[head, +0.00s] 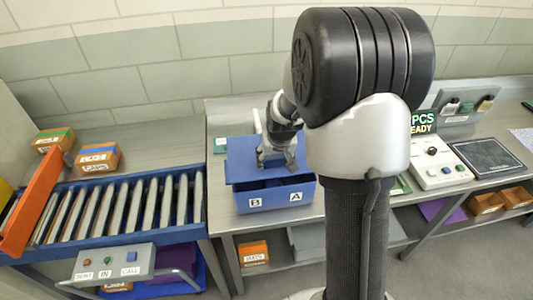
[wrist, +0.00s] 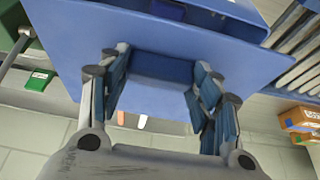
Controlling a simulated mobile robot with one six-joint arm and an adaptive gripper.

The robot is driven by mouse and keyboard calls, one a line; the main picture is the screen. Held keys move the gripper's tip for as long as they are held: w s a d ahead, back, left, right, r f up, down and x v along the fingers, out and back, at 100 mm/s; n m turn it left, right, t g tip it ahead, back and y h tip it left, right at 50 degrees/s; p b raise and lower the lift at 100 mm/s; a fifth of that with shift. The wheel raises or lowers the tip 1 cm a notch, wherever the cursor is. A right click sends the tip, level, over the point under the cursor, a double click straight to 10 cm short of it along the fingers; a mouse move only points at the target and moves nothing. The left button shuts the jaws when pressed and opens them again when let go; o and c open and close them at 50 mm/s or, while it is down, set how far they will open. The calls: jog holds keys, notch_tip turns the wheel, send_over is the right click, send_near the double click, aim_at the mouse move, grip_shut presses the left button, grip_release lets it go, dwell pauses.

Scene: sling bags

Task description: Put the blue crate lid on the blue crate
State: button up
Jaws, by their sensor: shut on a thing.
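The blue crate (head: 275,199) stands on the grey bench, with labels B and A on its front. The blue crate lid (head: 240,163) is a flat panel over the back part of the crate, and a dark gap shows inside the front wall. My gripper (head: 276,160) is above the lid. In the wrist view, my gripper (wrist: 160,66) has its fingers on both sides of a raised blue block on the lid (wrist: 260,65) and is shut on it. Part of the crate (wrist: 235,8) shows past the lid's edge. Whether the lid touches the crate is hidden.
A roller conveyor (head: 120,205) with an orange bar (head: 35,205) across it lies at left. Boxes (head: 97,158) stand behind it.

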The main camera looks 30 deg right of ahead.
aim_at(275, 167)
jog(key=shift+s+d, duration=0.15)
jog(key=shift+f+b, duration=0.5)
jog(key=shift+f, duration=0.3)
jog(key=shift+f+b, duration=0.75)
jog(key=shift+f, duration=0.4)
jog(key=shift+f+b, duration=0.5)
jog(key=shift+f, duration=0.1)
jog(key=o, duration=1.2)
jog(key=shift+r, duration=0.1)
